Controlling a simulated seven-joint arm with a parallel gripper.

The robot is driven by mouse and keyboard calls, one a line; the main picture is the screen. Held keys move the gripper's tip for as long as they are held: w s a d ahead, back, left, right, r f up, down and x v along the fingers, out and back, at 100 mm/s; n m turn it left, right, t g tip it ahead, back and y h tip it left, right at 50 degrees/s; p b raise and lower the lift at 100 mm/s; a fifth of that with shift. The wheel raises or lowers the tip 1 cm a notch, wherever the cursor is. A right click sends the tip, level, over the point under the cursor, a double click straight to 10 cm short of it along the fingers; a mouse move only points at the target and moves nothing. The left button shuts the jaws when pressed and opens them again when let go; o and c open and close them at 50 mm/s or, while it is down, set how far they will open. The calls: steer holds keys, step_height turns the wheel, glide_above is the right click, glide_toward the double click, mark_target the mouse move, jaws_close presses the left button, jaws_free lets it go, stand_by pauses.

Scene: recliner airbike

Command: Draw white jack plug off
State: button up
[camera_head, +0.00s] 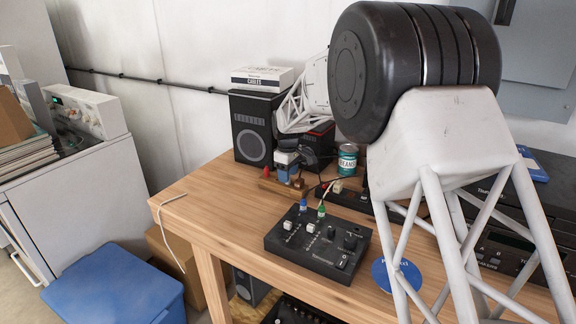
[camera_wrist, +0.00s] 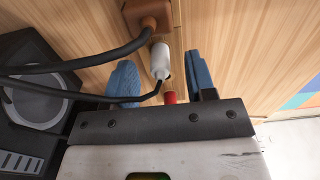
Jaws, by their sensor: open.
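The white jack plug (camera_wrist: 160,62) shows in the wrist view with its tip end toward a brown block (camera_wrist: 148,14). A dark cable leaves its near end. My gripper (camera_wrist: 159,66) is open, with one blue finger on each side of the plug and a visible gap on both sides. Whether the fingers are level with the plug in depth I cannot tell. In the head view my gripper (camera_head: 286,160) points down over a wooden stand (camera_head: 283,188) at the back of the table; the white plug cannot be made out there.
A red piece (camera_wrist: 170,97) lies close by the plug in the wrist view, and thick black cables cross at left. A speaker (camera_head: 252,130) stands behind my gripper, a can (camera_head: 347,160) to its right. A black mixer (camera_head: 318,243) with blue and green plugs sits in front.

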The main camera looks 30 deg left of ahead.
steer(key=shift+f, duration=0.8)
steer(key=shift+c, duration=0.3)
jaws_close()
